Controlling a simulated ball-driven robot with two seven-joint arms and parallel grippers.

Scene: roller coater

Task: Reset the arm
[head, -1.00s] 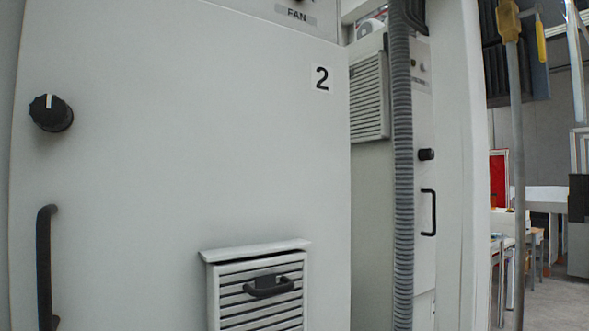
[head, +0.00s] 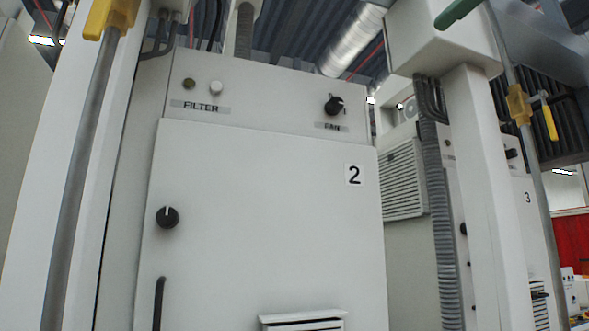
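Neither of my grippers nor my arms shows in the head view. A pale grey cabinet door (head: 270,230) marked 2 fills the middle. It has a black round knob (head: 167,217) with a white line pointing up at its left side. A dark vertical handle (head: 158,302) is partly cut off by the bottom edge. Above the door is a panel with a FAN knob (head: 334,105), a FILTER label (head: 201,106) and two small round lamps (head: 203,87).
White posts stand left (head: 45,180) and right (head: 483,200) of the cabinet. Metal pipes with yellow valve handles (head: 110,17) run along them. A grey corrugated hose (head: 440,220) hangs at right. A louvred vent (head: 302,321) is at the bottom. Another cabinet marked 3 (head: 528,198) stands further right.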

